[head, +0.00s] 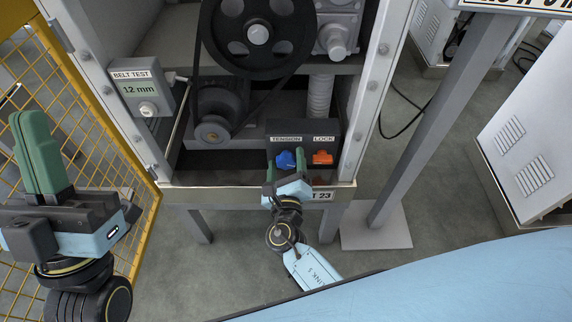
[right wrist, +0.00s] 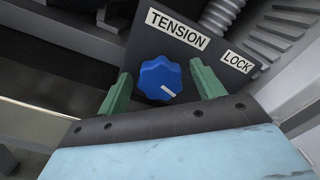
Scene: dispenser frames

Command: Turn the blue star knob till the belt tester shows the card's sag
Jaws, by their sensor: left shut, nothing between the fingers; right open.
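The blue star knob (head: 285,160) sits under the TENSION label on a dark panel. In the right wrist view, the blue knob (right wrist: 160,79) has a white mark pointing to its lower right. My right gripper (right wrist: 161,84) is open, one green finger on each side of the knob; I cannot tell whether they touch it. The belt tester (head: 140,92), labelled BELT TEST, reads about 12 mm; a decimal point is too small to tell. My left gripper (head: 35,150) is shut and empty at the left. I see no readable card.
An orange knob (head: 322,157) sits under the LOCK label, right of the blue one. Belt and pulleys (head: 258,35) stand above. A yellow mesh fence (head: 110,150) is at the left, a grey post (head: 430,120) at the right. A sign (head: 520,5) is cut off at top right.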

